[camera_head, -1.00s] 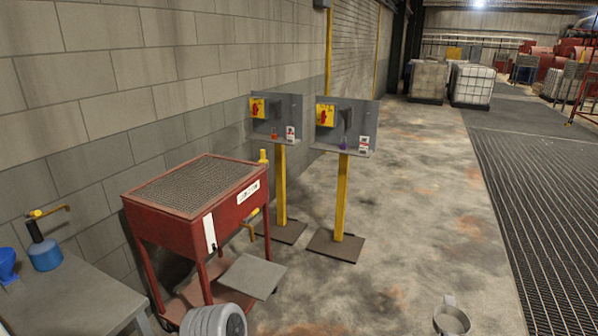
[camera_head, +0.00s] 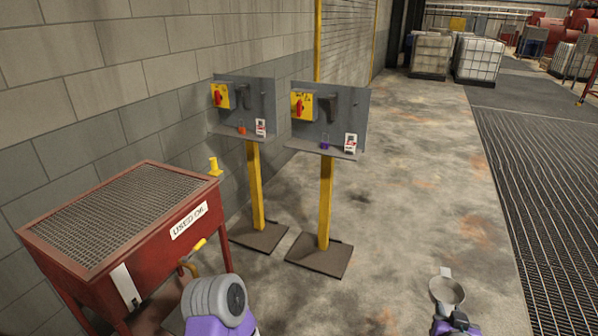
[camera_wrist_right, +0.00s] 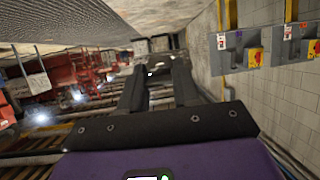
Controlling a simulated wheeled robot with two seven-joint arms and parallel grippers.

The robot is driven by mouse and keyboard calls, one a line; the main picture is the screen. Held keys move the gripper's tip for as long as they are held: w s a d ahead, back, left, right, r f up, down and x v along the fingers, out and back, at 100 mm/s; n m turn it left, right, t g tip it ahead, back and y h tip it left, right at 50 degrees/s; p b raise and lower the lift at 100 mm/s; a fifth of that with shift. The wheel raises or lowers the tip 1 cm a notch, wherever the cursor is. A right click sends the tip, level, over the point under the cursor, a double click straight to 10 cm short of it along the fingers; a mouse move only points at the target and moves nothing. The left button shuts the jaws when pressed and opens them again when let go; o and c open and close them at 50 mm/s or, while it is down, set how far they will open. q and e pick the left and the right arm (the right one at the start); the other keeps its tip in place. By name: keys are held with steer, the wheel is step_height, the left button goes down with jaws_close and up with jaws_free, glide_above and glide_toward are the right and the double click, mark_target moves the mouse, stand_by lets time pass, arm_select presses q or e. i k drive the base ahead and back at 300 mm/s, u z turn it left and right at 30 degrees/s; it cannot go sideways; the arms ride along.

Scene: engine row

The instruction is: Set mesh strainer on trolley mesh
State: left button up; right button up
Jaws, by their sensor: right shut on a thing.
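The mesh strainer (camera_head: 447,291), a grey round bowl with a small tab, is at the lower right of the head view. My right gripper (camera_head: 456,319) is shut on it at its near side and holds it over the floor. The exact grip point is hidden. The red trolley (camera_head: 160,248), labelled "USED OIL", stands at the left. Its flat top mesh (camera_head: 120,212) is bare. The strainer is well apart from it. My left gripper is out of view.
Two grey panels (camera_head: 257,105) (camera_head: 357,110) on yellow posts stand on floor plates behind the trolley, near the block wall (camera_head: 70,120). A yellow-handled tap (camera_head: 193,252) juts from the trolley. Concrete floor is clear to the right; white containers (camera_head: 478,60) stand far back.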

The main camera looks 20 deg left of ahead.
mark_target(117, 227)
steer(key=u, duration=0.5)
steer(key=i, duration=0.1)
steer(key=u, duration=2.2)
